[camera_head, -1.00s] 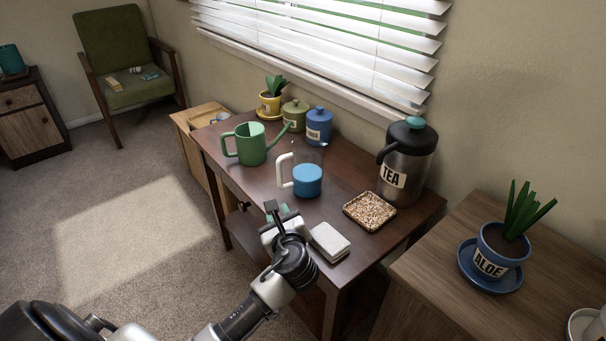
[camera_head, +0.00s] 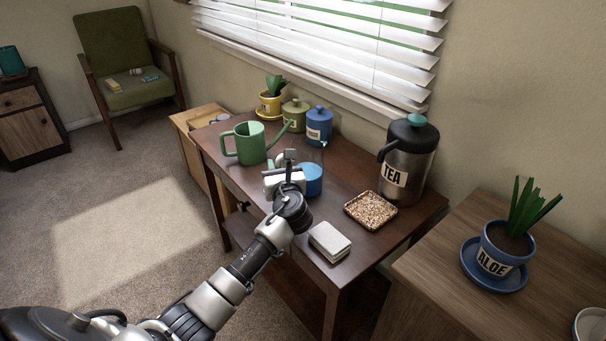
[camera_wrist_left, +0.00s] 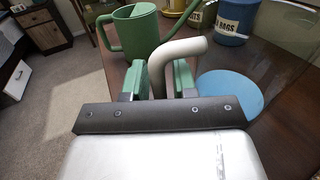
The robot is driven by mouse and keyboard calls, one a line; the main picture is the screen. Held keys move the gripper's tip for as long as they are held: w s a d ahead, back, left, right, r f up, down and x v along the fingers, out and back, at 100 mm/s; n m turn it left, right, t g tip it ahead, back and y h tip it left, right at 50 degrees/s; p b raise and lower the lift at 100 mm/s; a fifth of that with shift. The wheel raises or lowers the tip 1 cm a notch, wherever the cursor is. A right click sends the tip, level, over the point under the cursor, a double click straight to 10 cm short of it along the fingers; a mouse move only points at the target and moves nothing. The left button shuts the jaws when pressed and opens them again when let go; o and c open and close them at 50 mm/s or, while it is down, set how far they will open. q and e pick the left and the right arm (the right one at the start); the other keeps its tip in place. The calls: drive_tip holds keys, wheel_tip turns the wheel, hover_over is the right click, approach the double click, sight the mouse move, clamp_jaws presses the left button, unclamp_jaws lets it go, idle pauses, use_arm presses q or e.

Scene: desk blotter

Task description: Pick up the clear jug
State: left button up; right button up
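The clear jug (camera_head: 313,181) stands on the dark wooden desk (camera_head: 340,200), with blue in its lower part and a white handle. In the head view my left gripper (camera_head: 289,160) is in front of the jug and hides most of its handle. In the left wrist view the jug's white handle (camera_wrist_left: 188,47) rises between the green-padded fingers of my left gripper (camera_wrist_left: 159,80). The fingers look open, one on each side of the handle, with a small gap. My right gripper is not in view.
A green watering can (camera_head: 249,143) stands just left of the jug. Blue (camera_head: 319,126) and olive (camera_head: 295,115) canisters stand behind it. A tea dispenser (camera_head: 407,160), a seed tray (camera_head: 370,209) and a pale stacked block (camera_head: 329,242) are on the right and front.

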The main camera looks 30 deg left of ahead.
use_arm(q)
drive_tip(key=shift+w+a, duration=0.45)
drive_tip(key=shift+a, duration=0.05)
clamp_jaws()
drive_tip(key=shift+r, duration=0.1)
